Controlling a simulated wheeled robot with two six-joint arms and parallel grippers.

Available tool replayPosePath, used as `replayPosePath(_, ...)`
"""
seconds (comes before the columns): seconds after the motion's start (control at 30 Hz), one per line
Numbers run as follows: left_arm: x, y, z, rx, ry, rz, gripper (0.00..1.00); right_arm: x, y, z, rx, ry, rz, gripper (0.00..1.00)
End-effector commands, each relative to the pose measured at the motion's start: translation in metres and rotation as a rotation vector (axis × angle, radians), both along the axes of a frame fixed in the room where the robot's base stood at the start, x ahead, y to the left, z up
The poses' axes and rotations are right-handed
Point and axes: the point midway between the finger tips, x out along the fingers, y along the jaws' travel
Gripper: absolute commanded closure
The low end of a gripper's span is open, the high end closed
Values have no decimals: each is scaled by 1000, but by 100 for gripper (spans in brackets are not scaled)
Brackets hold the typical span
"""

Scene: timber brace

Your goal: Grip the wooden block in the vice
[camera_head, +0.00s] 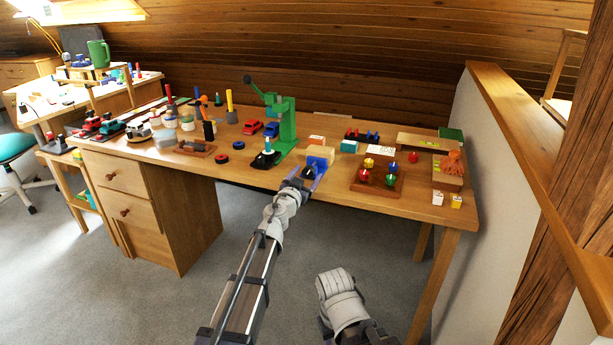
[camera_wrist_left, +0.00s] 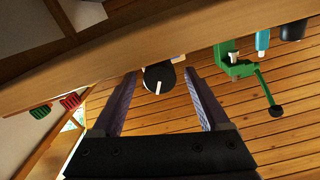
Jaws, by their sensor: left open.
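The wooden block (camera_head: 321,152) is pale tan and sits at the table's front edge, at the top of the small blue vice (camera_head: 318,163). I cannot tell whether the vice jaws touch it. A dark round knob (camera_wrist_left: 158,78) with a white mark faces my left wrist camera, at the front of the vice. My left gripper (camera_head: 305,178) is open in front of the vice and partly hides it. In the left wrist view its two fingers (camera_wrist_left: 160,76) stand on either side of the knob, with gaps on both sides.
A green press (camera_head: 285,122) stands to the left of the vice. A brown board (camera_head: 378,180) with coloured knobs lies to the right. Several toys and tools fill the table's left part. Open floor lies in front of the table (camera_head: 450,218).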

Motion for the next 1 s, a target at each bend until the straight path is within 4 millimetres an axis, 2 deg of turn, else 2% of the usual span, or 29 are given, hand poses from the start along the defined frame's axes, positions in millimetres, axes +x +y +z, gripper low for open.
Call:
replayPosePath(0.27,2,-1,0,0,0,0,24,0,0,0,0,0,0,50)
replayPosePath(0.9,1,-1,0,0,0,0,96,0,0,0,0,0,0,50)
replayPosePath(0.93,1,-1,0,0,0,0,99,0,0,0,0,0,0,50)
replayPosePath(1.0,1,-1,0,0,0,0,100,0,0,0,0,0,0,50)
